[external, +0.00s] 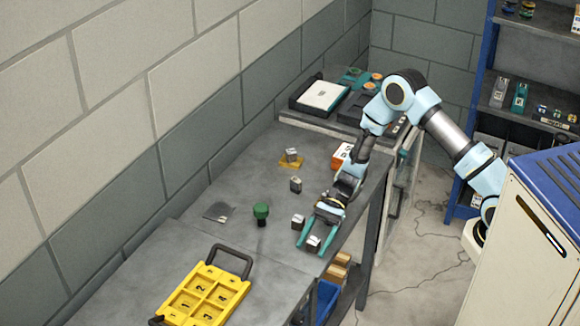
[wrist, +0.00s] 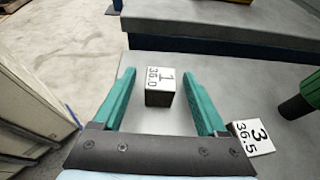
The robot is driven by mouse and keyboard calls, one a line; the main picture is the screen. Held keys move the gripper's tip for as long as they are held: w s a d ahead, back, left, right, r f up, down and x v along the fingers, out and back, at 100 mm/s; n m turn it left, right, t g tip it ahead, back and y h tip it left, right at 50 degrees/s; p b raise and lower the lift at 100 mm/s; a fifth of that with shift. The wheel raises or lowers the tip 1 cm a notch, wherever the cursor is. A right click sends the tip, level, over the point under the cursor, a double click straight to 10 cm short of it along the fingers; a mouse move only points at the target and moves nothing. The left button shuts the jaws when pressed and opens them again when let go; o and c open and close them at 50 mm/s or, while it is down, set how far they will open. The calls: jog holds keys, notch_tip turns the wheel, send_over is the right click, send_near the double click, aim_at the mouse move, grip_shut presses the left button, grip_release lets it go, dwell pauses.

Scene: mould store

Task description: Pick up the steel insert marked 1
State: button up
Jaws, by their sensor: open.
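The steel insert marked 1 (wrist: 159,86) is a small block with a white top that reads "1" and "36.0". In the external view the insert (external: 313,242) shows between the fingertips of my gripper (external: 309,243) near the bench's front edge. My gripper is open and empty. The insert marked 3 (wrist: 252,138), reading "36.5", stands just outside the right finger; in the external view a similar block (external: 298,221) is beside the gripper.
A green-topped knob (external: 261,211) stands close by, its green part also at the wrist view's right edge (wrist: 301,98). Other blocks (external: 295,185) stand farther back. A yellow tray (external: 237,277) with numbered compartments lies at front left. A dark flat piece (external: 219,211) lies near the wall.

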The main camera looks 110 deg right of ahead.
grip_shut()
dwell(0.6)
